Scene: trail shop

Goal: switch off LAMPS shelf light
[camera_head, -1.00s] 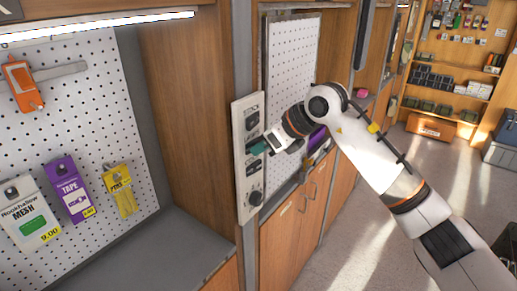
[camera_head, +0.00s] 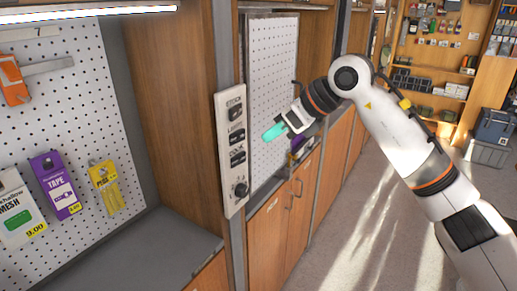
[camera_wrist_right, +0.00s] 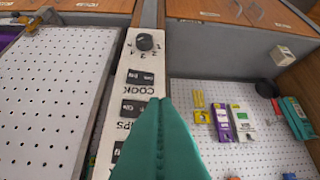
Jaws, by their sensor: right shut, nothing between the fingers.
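A pale switch panel (camera_head: 233,190) stands on the post between two shelf bays. It bears several labelled switches and a round knob (camera_head: 240,188). The LAMPS switch (camera_head: 237,136) is in the middle, above COOK; I cannot tell its position. In the right wrist view the panel appears upside down, with the LAMPS switch (camera_wrist_right: 132,106) just left of the teal fingertips. My right gripper (camera_head: 274,132) is shut and empty, apart from the panel, to its right in the head view. My left gripper is not in view.
A lit light strip (camera_head: 90,18) runs above the left pegboard (camera_head: 85,110), where tape, mesh and yellow packets hang. A grey shelf (camera_head: 150,250) lies below it. Another pegboard (camera_head: 272,90) stands right of the panel, above wooden cabinets (camera_head: 268,235). Open floor lies at right.

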